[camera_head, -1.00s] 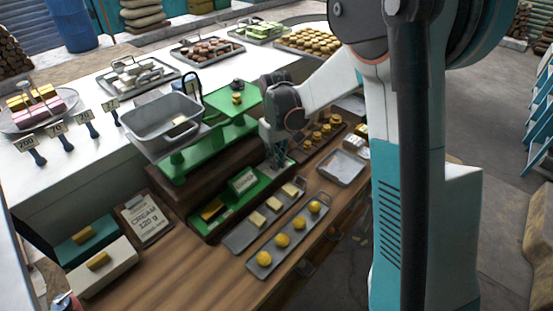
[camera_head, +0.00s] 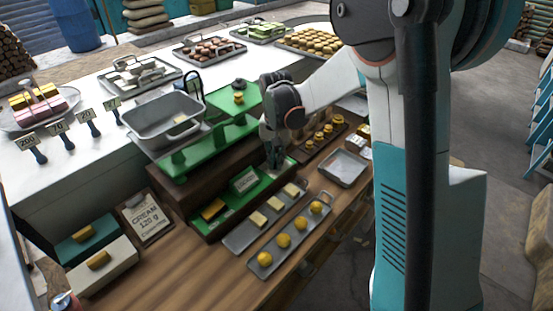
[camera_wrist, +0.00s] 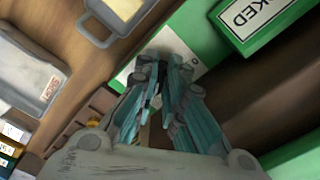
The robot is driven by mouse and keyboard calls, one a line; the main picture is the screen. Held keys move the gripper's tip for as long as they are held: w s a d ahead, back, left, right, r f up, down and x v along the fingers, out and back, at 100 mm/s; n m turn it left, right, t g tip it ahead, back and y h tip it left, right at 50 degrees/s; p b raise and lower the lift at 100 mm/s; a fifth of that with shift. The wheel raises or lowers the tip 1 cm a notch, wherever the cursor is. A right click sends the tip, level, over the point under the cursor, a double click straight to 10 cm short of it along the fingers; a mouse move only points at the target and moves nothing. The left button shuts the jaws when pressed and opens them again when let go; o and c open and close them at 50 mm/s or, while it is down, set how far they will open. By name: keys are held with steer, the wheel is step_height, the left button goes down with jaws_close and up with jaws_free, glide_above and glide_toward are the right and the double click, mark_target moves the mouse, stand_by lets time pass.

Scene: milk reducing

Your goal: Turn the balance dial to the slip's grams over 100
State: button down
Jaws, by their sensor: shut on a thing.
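The slip (camera_head: 146,217) on a dark clipboard at the left reads "CREAM 120 g". The green balance (camera_head: 205,150) stands on a dark wooden base, with a grey metal pan on its left and a green platform on its right. My gripper (camera_head: 275,162) reaches down to the right end of the green front ledge. In the wrist view my gripper (camera_wrist: 158,88) has its teal fingers close together at a pale plate (camera_wrist: 172,44) on the green surface. The fingers are shut on what seems to be the dial there; they hide it and its setting.
Trays of butter pieces (camera_head: 243,238) and round yellow pieces (camera_head: 264,258) lie in front. An empty grey tray (camera_head: 343,168) is to the right.

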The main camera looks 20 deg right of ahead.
stand_by(0.4)
steer(key=c, duration=1.7)
jaws_free()
steer(key=shift+r, duration=0.15)
step_height(320, 180, up, 12)
steer(key=shift+f, duration=0.1)
